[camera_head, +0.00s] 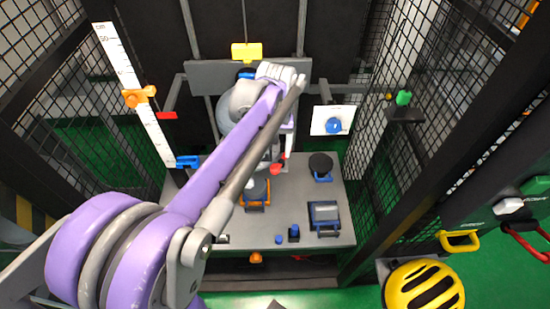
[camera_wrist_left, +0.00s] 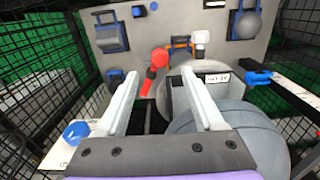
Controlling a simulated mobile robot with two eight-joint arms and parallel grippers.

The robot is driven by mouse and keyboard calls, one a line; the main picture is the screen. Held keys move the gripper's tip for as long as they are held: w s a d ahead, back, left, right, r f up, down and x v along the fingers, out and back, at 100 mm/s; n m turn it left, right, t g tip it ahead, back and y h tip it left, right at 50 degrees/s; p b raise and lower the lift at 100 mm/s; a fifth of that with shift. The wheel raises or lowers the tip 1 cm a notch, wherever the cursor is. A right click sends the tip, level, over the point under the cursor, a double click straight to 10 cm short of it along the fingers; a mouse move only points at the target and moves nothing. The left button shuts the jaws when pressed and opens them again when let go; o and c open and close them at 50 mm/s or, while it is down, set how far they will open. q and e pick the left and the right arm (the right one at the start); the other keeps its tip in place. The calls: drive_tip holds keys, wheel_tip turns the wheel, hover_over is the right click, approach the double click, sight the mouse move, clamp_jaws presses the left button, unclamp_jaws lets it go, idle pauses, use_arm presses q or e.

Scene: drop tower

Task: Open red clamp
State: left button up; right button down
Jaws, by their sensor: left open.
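The red clamp part (camera_wrist_left: 157,60) shows in the left wrist view as a rounded red knob with a short red handle running down from it. In the head view a small red piece (camera_head: 276,169), likely the same, shows just below my left gripper (camera_head: 286,148). My left gripper also shows in the left wrist view (camera_wrist_left: 160,74), open, with its two pale fingers apart. The red part appears between the fingertips and beyond them; I cannot tell whether they touch it. My left arm hides part of the tower in the head view. My right gripper is not in view.
A grey base plate (camera_head: 235,225) carries several blue-and-black fittings. A large grey cylinder (camera_wrist_left: 225,140) stands close to the right finger. A white card with a blue knob (camera_head: 333,126) is at right. Mesh walls close in both sides. A yellow helmet (camera_head: 425,287) is at lower right.

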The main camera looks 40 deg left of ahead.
sight(275, 167)
use_arm(q)
wheel_tip(275, 167, up, 4)
drive_tip(key=shift+r, duration=0.2)
idle(0.5)
drive_tip(key=s+d+f+m+t+p, duration=0.2)
drive_tip(key=s+d+f+m, duration=0.1)
drive_tip(key=s+d, duration=0.3)
drive_tip(key=s+d+f+m+t+p, duration=0.2)
drive_tip(key=s+d+f+m+t, duration=0.1)
drive_tip(key=d, duration=0.5)
drive_tip(key=s+f+m, duration=0.1)
drive_tip(key=s+m, duration=0.1)
drive_tip(key=s, duration=0.1)
drive_tip(key=shift+s+d, duration=0.15)
drive_tip(key=shift+s, duration=0.1)
drive_tip(key=shift+f, duration=0.1)
drive_tip(key=shift+c, duration=1.5)
